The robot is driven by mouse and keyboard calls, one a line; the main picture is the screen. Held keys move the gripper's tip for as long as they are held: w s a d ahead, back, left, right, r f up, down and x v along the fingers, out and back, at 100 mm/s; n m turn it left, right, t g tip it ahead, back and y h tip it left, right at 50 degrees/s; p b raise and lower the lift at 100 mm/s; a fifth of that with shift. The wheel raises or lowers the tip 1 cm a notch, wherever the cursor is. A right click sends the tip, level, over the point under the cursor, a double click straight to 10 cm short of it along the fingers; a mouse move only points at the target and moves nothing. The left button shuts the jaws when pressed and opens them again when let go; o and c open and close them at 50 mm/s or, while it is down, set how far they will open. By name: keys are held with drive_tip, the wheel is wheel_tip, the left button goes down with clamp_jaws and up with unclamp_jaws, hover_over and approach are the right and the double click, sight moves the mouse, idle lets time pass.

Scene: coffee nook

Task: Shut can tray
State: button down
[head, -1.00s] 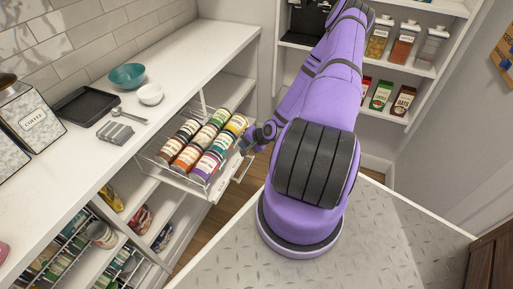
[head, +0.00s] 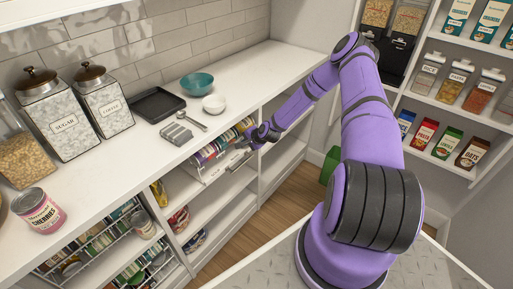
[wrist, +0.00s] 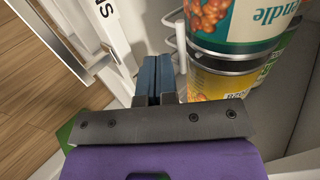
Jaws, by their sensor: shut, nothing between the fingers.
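The can tray (head: 214,178) is a white wire tray under the counter, holding several labelled cans (head: 206,153). It sticks out a little from the shelf front, and its rear part is hidden under the counter. My gripper (head: 247,144) is at the tray's right front end. In the wrist view my gripper (wrist: 155,72) has its blue fingers together and empty, beside the tray's white labelled front (wrist: 112,32) and close to the cans (wrist: 238,58). I cannot tell whether the fingers touch the tray.
Other wire trays (head: 95,245) of cans sit at lower left. Shelves with packets stand at right. Wooden floor (head: 262,220) is clear.

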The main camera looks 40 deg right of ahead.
drive_tip(key=shift+w+a, duration=0.15)
drive_tip(key=shift+w, duration=0.45)
drive_tip(key=shift+w+a, duration=0.15)
drive_tip(key=shift+w, duration=0.4)
drive_tip(key=shift+w+r, duration=0.1)
drive_tip(key=shift+w, duration=0.05)
drive_tip(key=shift+w+a+r, duration=0.1)
